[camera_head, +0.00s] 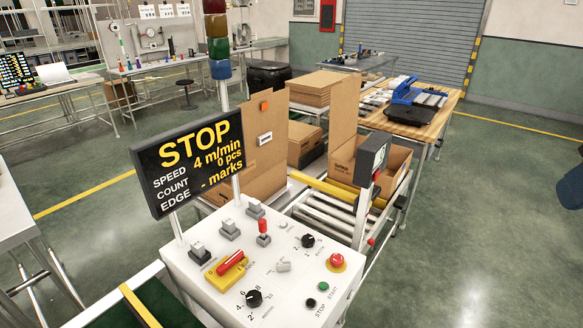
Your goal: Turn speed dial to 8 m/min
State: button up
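The speed dial (254,298) is a black round knob at the front of the white control panel (205,285), with the numbers 2, 4 and 6 legible around its left side. Its pointer is too small to read surely. The black display (190,160) above the panel shows STOP, speed 4 m/min, count 0 pcs and edge - marks. My gripper is not in view, and nothing is seen touching the dial.
A second black knob (308,240), a red mushroom button (336,262), a green start button (323,286), a black stop button (310,302), a red-handled yellow switch (229,266) and several grey toggles share the panel. A roller conveyor (325,212) with cardboard boxes stands behind.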

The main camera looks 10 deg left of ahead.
aim_at(254, 299)
jog(key=k+j+u, duration=0.1)
jog(key=u, duration=0.3)
jog(key=k+j+u, duration=0.15)
jog(key=u, duration=0.3)
jog(key=k+j+u, duration=0.1)
jog(key=u, duration=0.3)
